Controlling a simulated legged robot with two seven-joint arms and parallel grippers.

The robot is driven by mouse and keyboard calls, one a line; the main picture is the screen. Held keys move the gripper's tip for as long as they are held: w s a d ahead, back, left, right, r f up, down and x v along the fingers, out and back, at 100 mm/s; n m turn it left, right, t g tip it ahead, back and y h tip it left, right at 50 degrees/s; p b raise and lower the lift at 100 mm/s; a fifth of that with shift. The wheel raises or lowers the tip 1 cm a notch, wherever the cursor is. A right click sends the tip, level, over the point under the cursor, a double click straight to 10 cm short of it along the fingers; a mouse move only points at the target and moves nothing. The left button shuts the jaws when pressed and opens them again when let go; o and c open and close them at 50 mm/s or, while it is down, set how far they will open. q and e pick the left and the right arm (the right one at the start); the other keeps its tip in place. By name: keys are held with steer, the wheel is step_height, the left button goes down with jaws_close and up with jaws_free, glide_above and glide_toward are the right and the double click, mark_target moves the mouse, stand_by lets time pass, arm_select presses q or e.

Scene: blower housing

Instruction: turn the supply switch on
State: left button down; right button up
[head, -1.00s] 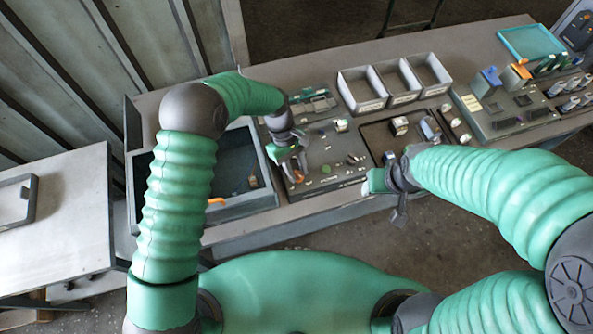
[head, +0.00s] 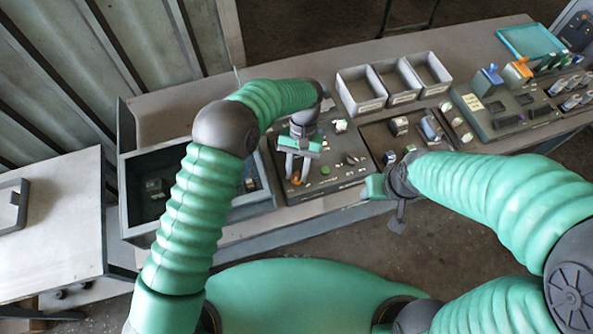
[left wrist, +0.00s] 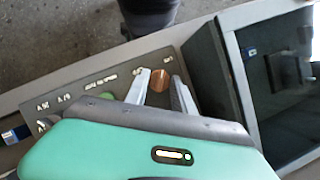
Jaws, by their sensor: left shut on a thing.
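My left gripper (head: 297,172) points down over the left part of the grey switch panel (head: 335,178). In the left wrist view its two pale fingers (left wrist: 160,88) stand on either side of a round orange-brown knob (left wrist: 160,80), shut on it. The knob's orange edge also shows in the head view (head: 295,180), partly hidden by the fingers. I cannot read the label by it, so I cannot tell for sure that it is the supply switch. A green button (left wrist: 108,95) sits beside it. My right gripper (head: 380,190) is at the bench's front edge, its jaws unclear.
A dark open box (head: 140,222) with small parts stands left of the panel. Three grey bins (head: 362,90) stand behind. More panels with switches (head: 505,108) and a teal tray (head: 530,40) are at the right. A side table (head: 60,215) is at the far left.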

arm_select(q)
steer(key=shift+w+d+r+m+y, duration=0.1)
steer(key=shift+m+y, duration=0.3)
steer(key=shift+m, duration=0.7)
steer(key=shift+t, duration=0.3)
steer(key=c, duration=1.1)
jaws_free()
steer(key=v, duration=1.6)
steer(key=shift+w+d+r, duration=0.25)
steer(key=shift+w, duration=0.05)
